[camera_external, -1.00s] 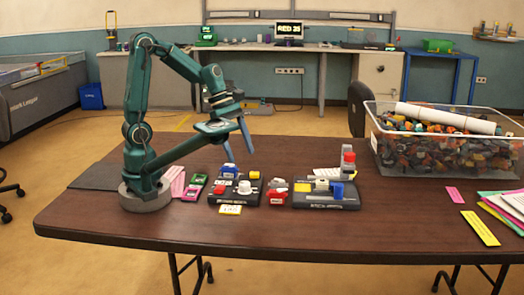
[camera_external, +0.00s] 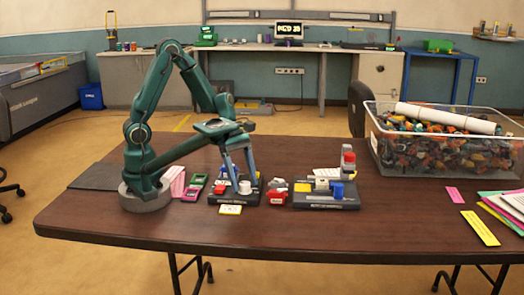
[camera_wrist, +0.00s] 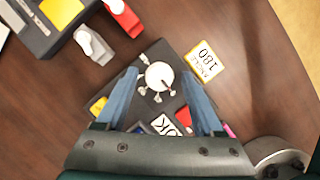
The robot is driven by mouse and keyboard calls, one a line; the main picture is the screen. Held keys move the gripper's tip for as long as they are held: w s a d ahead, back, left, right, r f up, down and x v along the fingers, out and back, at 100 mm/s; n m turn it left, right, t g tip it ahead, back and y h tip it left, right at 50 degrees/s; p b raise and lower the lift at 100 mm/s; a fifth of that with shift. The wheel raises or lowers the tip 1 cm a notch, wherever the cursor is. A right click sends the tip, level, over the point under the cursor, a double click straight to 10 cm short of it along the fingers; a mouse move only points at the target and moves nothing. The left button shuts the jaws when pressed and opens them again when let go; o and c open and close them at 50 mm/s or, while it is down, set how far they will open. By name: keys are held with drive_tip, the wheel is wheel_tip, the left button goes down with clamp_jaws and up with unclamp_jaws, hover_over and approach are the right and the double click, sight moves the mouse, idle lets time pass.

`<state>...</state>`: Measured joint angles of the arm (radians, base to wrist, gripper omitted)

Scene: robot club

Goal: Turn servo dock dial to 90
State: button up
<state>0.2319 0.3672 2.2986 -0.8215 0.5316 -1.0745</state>
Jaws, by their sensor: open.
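The servo dock is a black board (camera_external: 228,199) on the table, with a round white dial (camera_external: 245,188) on top. In the wrist view the dial (camera_wrist: 158,74) has a small dark red mark towards its lower right, and small pale marks ring its lower side. I cannot read an angle from it. In the wrist view the gripper (camera_wrist: 161,74) has one finger on each side of the dial, and contact does not show.
A second black board (camera_external: 325,201) with blocks stands to the right, with red and white pieces (camera_external: 277,195) between. A clear bin (camera_external: 440,145) of parts stands at the back right. The front of the table is clear.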

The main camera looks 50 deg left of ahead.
clamp_jaws()
drive_tip(key=shift+m, duration=0.4)
drive_tip(key=m+g, duration=0.1)
drive_tip(key=m, duration=0.3)
drive_tip(key=shift+w+g, duration=0.15)
drive_tip(key=shift+g, duration=0.25)
drive_tip(key=m, duration=0.2)
drive_tip(key=m+g+y, duration=0.1)
drive_tip(key=m, duration=0.1)
drive_tip(key=shift+w+d+m+g, duration=0.1)
drive_tip(key=shift+d+m+g, duration=0.05)
drive_tip(key=shift+m+g, duration=0.15)
drive_tip(key=m+y, duration=0.1)
drive_tip(key=m, duration=0.3)
drive_tip(key=shift+d+g+y, duration=0.1)
drive_tip(key=shift+g+y, duration=0.3)
drive_tip(key=shift+d+m+y, duration=0.1)
drive_tip(key=shift+m+y, duration=0.6)
drive_tip(key=shift+m, duration=1.4)
